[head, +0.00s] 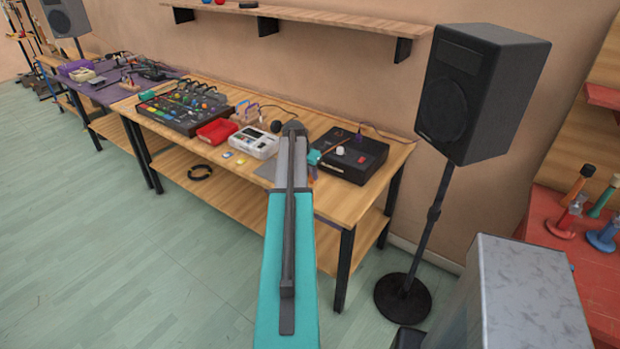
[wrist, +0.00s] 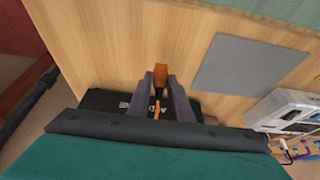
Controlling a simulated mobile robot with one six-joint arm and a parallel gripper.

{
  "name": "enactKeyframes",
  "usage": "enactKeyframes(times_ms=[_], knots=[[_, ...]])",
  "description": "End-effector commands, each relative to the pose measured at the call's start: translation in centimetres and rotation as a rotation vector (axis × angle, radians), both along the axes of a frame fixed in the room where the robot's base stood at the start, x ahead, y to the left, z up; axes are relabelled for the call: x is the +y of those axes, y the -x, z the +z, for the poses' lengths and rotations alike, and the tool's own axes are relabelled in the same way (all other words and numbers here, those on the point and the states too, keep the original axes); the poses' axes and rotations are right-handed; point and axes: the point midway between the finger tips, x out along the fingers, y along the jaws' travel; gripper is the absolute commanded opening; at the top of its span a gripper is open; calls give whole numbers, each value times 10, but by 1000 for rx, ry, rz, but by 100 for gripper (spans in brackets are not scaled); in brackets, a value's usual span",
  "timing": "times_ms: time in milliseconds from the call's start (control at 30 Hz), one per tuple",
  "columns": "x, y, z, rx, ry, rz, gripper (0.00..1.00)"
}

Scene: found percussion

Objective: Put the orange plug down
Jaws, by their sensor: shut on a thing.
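The orange plug (wrist: 160,76) shows in the wrist view between the two dark fingers of my gripper (wrist: 161,82). My gripper is shut on it, and its orange tip sticks out past the fingers. A thin orange cord (wrist: 157,106) runs back from it between the fingers. Bare wooden table top (wrist: 120,40) lies beyond the plug; I cannot tell how far the plug is above it. In the head view my arm hides most of the gripper and the plug is not clear.
A black box (head: 358,165) stands on the table right of my arm, partly under my gripper in the wrist view. A grey mat (wrist: 236,67) lies right of the plug. A white case (head: 254,143), red tray (head: 217,131) and mixer (head: 183,112) stand left. A speaker (head: 480,92) stands right.

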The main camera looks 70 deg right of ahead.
Motion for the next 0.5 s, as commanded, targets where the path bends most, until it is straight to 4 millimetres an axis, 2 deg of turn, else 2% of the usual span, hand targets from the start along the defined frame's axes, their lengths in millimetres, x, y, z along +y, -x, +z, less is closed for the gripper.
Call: enactKeyframes(times_ms=[233,500], knots=[[0,0,-19,0,0,1,0],[0,0,-22,0,1,1,0]])
